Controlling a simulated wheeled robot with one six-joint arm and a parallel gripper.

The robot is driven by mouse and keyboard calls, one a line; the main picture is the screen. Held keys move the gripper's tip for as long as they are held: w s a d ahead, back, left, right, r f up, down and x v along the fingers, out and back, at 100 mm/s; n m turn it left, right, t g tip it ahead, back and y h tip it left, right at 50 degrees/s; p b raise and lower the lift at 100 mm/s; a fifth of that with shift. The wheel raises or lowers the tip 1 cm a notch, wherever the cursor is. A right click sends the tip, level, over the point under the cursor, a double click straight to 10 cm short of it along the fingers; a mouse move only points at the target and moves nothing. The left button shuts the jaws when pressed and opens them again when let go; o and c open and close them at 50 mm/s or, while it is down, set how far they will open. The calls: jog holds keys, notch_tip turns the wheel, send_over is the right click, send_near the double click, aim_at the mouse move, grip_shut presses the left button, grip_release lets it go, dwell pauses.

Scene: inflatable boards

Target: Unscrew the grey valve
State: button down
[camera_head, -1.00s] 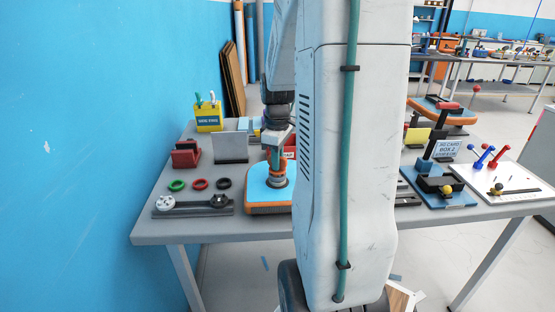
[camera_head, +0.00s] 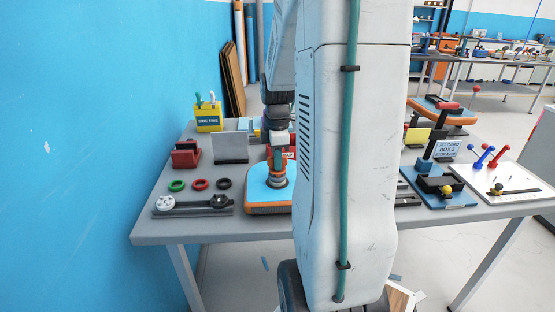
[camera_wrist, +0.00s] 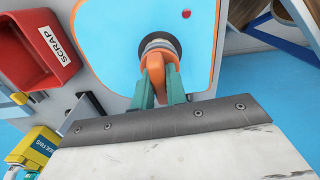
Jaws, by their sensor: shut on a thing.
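The grey valve (camera_head: 277,182) stands on the blue inflatable board (camera_head: 258,193) with an orange edge, near the table's front. In the wrist view the valve (camera_wrist: 158,44) shows as a round grey collar on the board (camera_wrist: 118,28). My gripper (camera_head: 277,171) points down at it from above.
Red, green and black rings (camera_head: 200,184) lie left of the board, behind a dark rack (camera_head: 193,209). A red SCRAP bin (camera_wrist: 38,48) and yellow box (camera_wrist: 38,145) are nearby. A blue stand (camera_head: 440,195) is at the right. My arm hides the table's middle.

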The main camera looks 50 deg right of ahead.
jog(key=shift+f+n, duration=0.1)
jog(key=shift+n, duration=0.2)
jog(key=shift+r, duration=2.55)
